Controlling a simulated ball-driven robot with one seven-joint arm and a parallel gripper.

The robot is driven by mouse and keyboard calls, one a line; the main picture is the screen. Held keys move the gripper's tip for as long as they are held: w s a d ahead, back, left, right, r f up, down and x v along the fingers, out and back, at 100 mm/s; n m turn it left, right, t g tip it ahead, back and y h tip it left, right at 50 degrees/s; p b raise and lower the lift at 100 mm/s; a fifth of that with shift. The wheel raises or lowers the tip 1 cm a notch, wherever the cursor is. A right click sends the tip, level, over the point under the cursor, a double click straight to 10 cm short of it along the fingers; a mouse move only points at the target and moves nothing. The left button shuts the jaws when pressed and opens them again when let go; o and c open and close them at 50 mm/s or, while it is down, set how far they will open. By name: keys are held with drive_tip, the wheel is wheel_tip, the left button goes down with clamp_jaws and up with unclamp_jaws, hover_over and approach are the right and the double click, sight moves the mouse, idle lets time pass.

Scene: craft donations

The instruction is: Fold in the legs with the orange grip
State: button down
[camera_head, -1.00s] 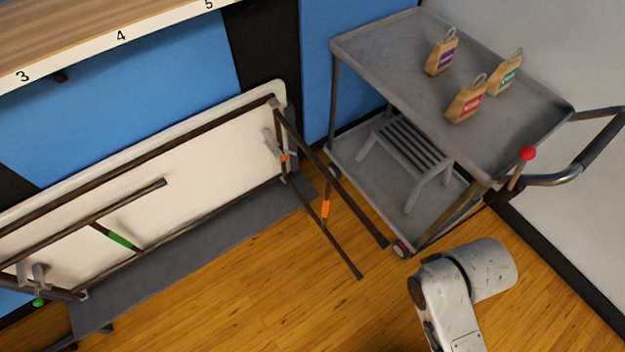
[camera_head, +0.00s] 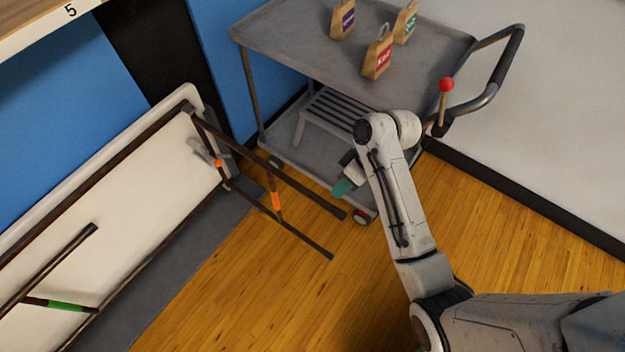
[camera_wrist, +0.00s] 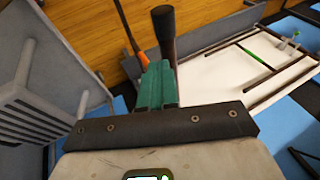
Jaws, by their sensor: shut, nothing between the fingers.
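A folding table with a pale underside (camera_head: 150,190) stands on its long edge against the wall. Its dark leg frame (camera_head: 300,235) with the orange grip (camera_head: 276,201) sticks out from the table into the room. A smaller orange part (camera_head: 218,163) sits by the hinge. My gripper (camera_head: 341,188) has teal fingers, shut and empty, near the outer end of the upper leg. In the wrist view, the fingers (camera_wrist: 157,86) appear just in front of a dark leg end (camera_wrist: 165,35), with the orange grip (camera_wrist: 143,58) beyond. I cannot tell whether they touch it.
Legs with a green grip (camera_head: 60,304) lie against the table. The wooden floor in front is clear.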

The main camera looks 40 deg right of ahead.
drive_tip(key=w+d+r+n+t+y+b, duration=0.1)
drive_tip(key=w+d+r+n+y+b, duration=0.15)
drive_tip(key=w+d, duration=0.5)
drive_tip(key=a+f, duration=0.6)
drive_tip(key=a, duration=0.3)
drive_tip(key=shift+w+a+f+p, duration=0.2)
drive_tip(key=shift+w+a+p, duration=0.1)
drive_tip(key=shift+w+p, duration=0.1)
drive_tip(key=shift+m, duration=0.25)
